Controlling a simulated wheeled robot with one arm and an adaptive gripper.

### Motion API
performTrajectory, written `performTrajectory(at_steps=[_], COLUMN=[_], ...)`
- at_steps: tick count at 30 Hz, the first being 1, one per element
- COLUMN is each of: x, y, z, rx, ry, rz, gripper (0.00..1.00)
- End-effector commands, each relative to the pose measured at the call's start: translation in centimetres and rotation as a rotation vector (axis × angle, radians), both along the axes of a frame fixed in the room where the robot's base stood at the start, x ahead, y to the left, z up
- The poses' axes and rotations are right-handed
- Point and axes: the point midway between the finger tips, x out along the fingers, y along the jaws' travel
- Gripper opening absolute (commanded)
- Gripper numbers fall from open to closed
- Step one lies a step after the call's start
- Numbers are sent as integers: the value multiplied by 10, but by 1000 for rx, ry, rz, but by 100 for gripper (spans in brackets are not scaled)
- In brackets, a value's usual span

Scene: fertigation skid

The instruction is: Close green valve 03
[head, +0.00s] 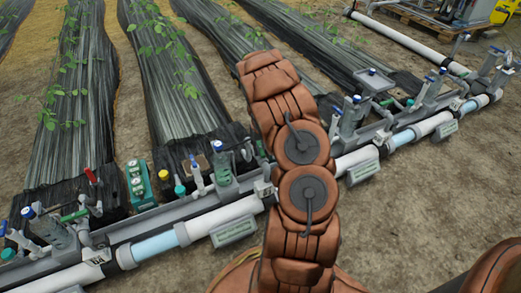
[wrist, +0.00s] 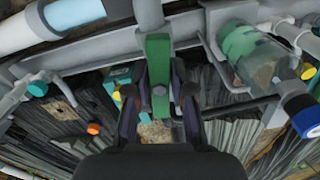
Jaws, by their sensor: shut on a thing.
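In the wrist view a green valve handle (wrist: 158,62) stands lengthwise up the picture, in line with a grey pipe stub above it. My gripper (wrist: 159,92) has its two dark fingers on either side of the handle's lower part and is shut on it. A bolt head shows on the handle's lower end. No number is readable on the valve in the wrist view. In the head view my brown-covered arm reaches to the pipe line and hides the gripper and this handle. A small white tag (head: 264,188) sits beside the arm there.
A clear filter housing (wrist: 262,62) with a blue cap (wrist: 302,115) stands close right of the handle. A white pipe (wrist: 20,32) and teal-capped fitting (wrist: 37,88) are at left. In the head view a red-handled valve (head: 92,176) and green box (head: 139,183) stand left.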

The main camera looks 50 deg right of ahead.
Motion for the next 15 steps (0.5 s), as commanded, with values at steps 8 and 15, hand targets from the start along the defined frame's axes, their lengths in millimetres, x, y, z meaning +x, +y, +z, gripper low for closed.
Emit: performTrajectory(at_steps=[8, 15], x=[0, 0], y=[1, 1], z=[-1, 0], rx=[2, 2], ry=[1, 1], rz=[-276, -517], gripper=[0, 0])
